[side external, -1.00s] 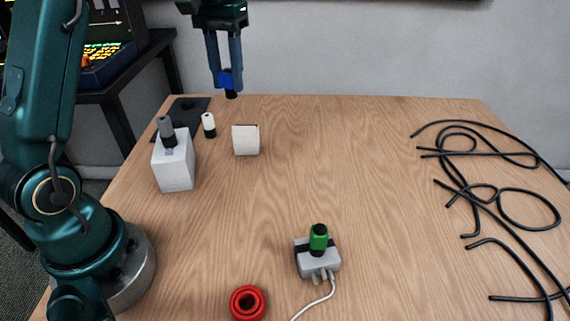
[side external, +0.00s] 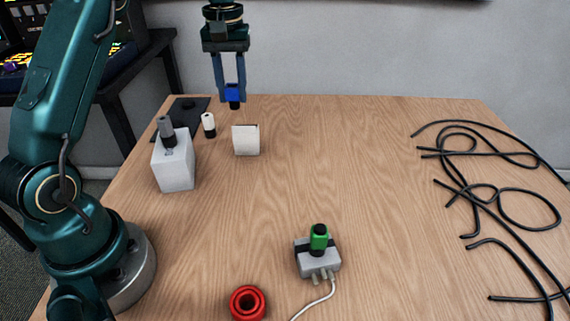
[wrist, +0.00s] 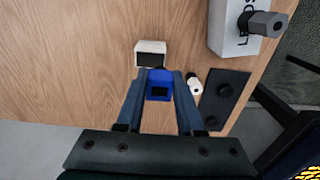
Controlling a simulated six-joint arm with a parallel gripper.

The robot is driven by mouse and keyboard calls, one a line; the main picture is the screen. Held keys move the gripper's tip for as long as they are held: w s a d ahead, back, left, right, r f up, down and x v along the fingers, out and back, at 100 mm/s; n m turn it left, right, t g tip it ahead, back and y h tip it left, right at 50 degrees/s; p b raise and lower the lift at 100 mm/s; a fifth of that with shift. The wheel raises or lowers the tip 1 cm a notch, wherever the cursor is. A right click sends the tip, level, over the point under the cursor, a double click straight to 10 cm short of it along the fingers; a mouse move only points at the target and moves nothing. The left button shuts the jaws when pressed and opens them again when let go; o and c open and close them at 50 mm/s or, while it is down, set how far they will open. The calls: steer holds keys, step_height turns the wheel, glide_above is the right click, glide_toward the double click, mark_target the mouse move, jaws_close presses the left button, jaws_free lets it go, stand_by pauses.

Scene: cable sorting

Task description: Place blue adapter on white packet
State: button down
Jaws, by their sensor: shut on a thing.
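My gripper (side external: 233,92) is shut on the blue adapter (side external: 233,97), which has a black lower end, and holds it above the far part of the table. In the wrist view the blue adapter (wrist: 159,77) sits between the two fingers. The white packet (side external: 246,140) stands on the table, below the adapter and slightly nearer the camera in the side view. In the wrist view the packet (wrist: 151,47) shows just beyond the adapter, with a dark face towards it. The adapter is apart from the packet.
A white box (side external: 173,165) with a grey adapter on top and a small white adapter (side external: 208,124) stand to the left. A dark plate (side external: 190,104) lies behind. A grey block with a green adapter (side external: 319,238), a red ring (side external: 248,303) and black cables (side external: 480,190) lie elsewhere. The middle is clear.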

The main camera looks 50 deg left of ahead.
steer(key=shift+w+d+f, duration=0.5)
steer(key=shift+w+d, duration=0.1)
steer(key=shift+f, duration=2)
steer(key=shift+f, duration=0.1)
steer(key=c, duration=0.5)
jaws_free()
steer(key=shift+c, duration=0.2)
